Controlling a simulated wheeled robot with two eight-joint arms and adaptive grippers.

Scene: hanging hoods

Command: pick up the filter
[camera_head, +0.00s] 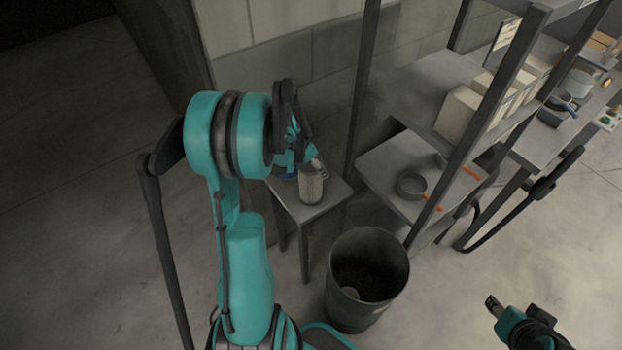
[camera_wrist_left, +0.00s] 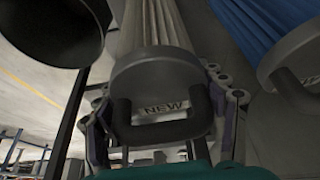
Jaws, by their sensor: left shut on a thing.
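A pale pleated cylindrical filter (camera_head: 312,187) stands upright at the small side table, below my left gripper (camera_head: 312,163). I cannot tell whether its base touches the tabletop. In the left wrist view the filter (camera_wrist_left: 155,75) shows a grey end cap with a handle and a label reading "NEW". My left gripper (camera_wrist_left: 165,115) has its fingers on both sides of the handle end and is shut on the filter. A blue pleated filter (camera_wrist_left: 255,25) with a grey cap is beside it, mostly hidden behind my arm in the head view. My right gripper (camera_head: 494,306) is at the lower right, its fingers unclear.
The small grey table (camera_head: 331,192) stands by the wall. A dark round bin (camera_head: 367,318) is in front of it. A metal shelf rack (camera_head: 437,82) with boxes and a pan (camera_head: 411,184) stands to the right. Open floor lies left.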

